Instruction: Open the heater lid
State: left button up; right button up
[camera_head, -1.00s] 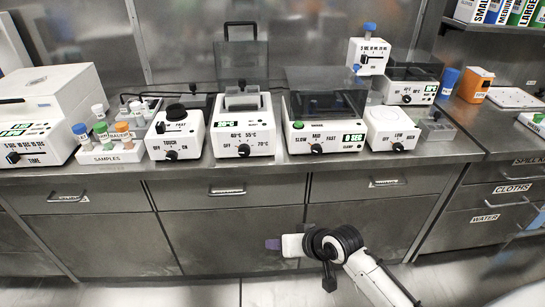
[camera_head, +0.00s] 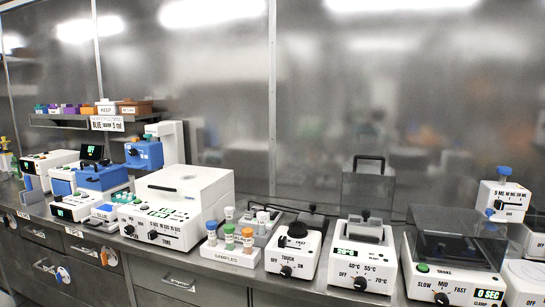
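The heater (camera_head: 362,266) is a white box with a green display, a black dial and temperature marks, standing on the bench right of the middle of the head view. A grey block (camera_head: 364,229) sits in its top. Its lid (camera_head: 367,192), a see-through panel with a black handle (camera_head: 369,160), stands upright behind the block, so the lid looks open. Neither of my grippers shows in this view.
A white shaker (camera_head: 455,268) with a dark clear cover stands right of the heater. A touch mixer (camera_head: 292,254) and a samples rack (camera_head: 233,256) stand to its left. A large white timer box (camera_head: 175,205) and several blue devices fill the bench further left.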

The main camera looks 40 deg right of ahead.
aim_at(345, 209)
jog(key=u, duration=1)
jog(key=k, duration=1.35)
jog(key=z, duration=2.05)
jog(key=i, duration=0.2)
jog(key=u, duration=0.15)
